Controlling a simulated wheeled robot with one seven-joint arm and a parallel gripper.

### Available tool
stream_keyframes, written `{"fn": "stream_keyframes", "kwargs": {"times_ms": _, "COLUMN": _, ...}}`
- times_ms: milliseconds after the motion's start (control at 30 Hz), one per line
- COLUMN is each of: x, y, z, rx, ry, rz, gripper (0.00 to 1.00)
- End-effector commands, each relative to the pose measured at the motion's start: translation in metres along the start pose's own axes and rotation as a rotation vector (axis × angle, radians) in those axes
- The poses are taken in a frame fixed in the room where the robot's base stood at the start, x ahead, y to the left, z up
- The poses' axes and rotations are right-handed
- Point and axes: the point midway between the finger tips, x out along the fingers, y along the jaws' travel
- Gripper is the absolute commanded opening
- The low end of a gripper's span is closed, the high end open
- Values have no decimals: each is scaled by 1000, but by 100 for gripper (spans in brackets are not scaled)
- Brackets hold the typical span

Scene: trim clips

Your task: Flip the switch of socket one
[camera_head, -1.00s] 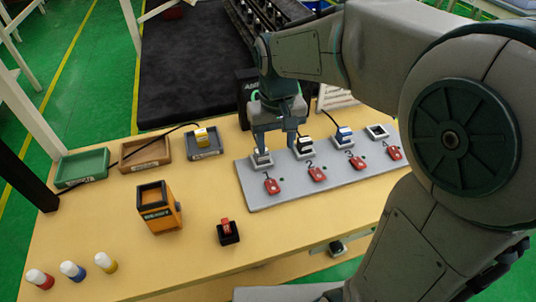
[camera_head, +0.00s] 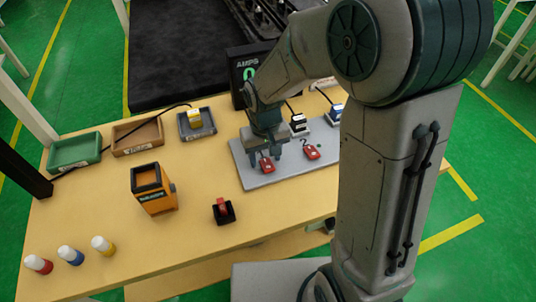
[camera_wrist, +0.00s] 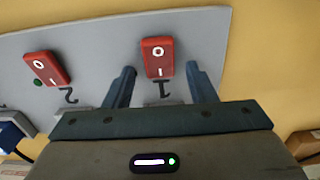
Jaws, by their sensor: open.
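The red rocker switch of socket one (camera_head: 267,164) sits on the grey board's near left end, with my gripper (camera_head: 265,152) just above and behind it. In the wrist view, this switch (camera_wrist: 158,57) shows "0" and "I" beside the number 1, its "0" end farther from my gripper. My gripper (camera_wrist: 160,80) is open, with one finger to each side of the switch in that view; I cannot tell whether either touches it. Nothing shows between the fingers except the switch and board. Socket one itself is mostly hidden by my gripper.
The red switch two (camera_head: 312,152) is close on the right, with a green light beside it. A white-and-black plug (camera_head: 298,124) and a blue one (camera_head: 335,113) stand behind. An amps display (camera_head: 250,72) rises at the back.

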Motion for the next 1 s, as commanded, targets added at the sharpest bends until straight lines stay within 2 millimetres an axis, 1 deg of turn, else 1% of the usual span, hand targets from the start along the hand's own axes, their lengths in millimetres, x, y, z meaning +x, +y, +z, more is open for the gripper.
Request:
{"fn": "stream_keyframes", "kwargs": {"times_ms": 100, "x": 4, "y": 0, "z": 0, "rx": 0, "ry": 0, "rz": 0, "gripper": 51}}
{"fn": "stream_keyframes", "kwargs": {"times_ms": 300, "x": 4, "y": 0, "z": 0, "rx": 0, "ry": 0, "rz": 0, "gripper": 51}}
{"fn": "stream_keyframes", "kwargs": {"times_ms": 333, "x": 4, "y": 0, "z": 0, "rx": 0, "ry": 0, "rz": 0, "gripper": 48}}
{"fn": "stream_keyframes", "kwargs": {"times_ms": 367, "x": 4, "y": 0, "z": 0, "rx": 0, "ry": 0, "rz": 0, "gripper": 40}}
{"fn": "stream_keyframes", "kwargs": {"times_ms": 400, "x": 4, "y": 0, "z": 0, "rx": 0, "ry": 0, "rz": 0, "gripper": 29}}
{"fn": "stream_keyframes", "kwargs": {"times_ms": 467, "x": 4, "y": 0, "z": 0, "rx": 0, "ry": 0, "rz": 0, "gripper": 12}}
{"fn": "stream_keyframes", "kwargs": {"times_ms": 500, "x": 4, "y": 0, "z": 0, "rx": 0, "ry": 0, "rz": 0, "gripper": 6}}
{"fn": "stream_keyframes", "kwargs": {"times_ms": 733, "x": 5, "y": 1, "z": 0, "rx": 1, "ry": 25, "rz": 0, "gripper": 6}}
{"fn": "stream_keyframes", "kwargs": {"times_ms": 1000, "x": 7, "y": 1, "z": 4, "rx": 2, "ry": 174, "rz": 0, "gripper": 6}}
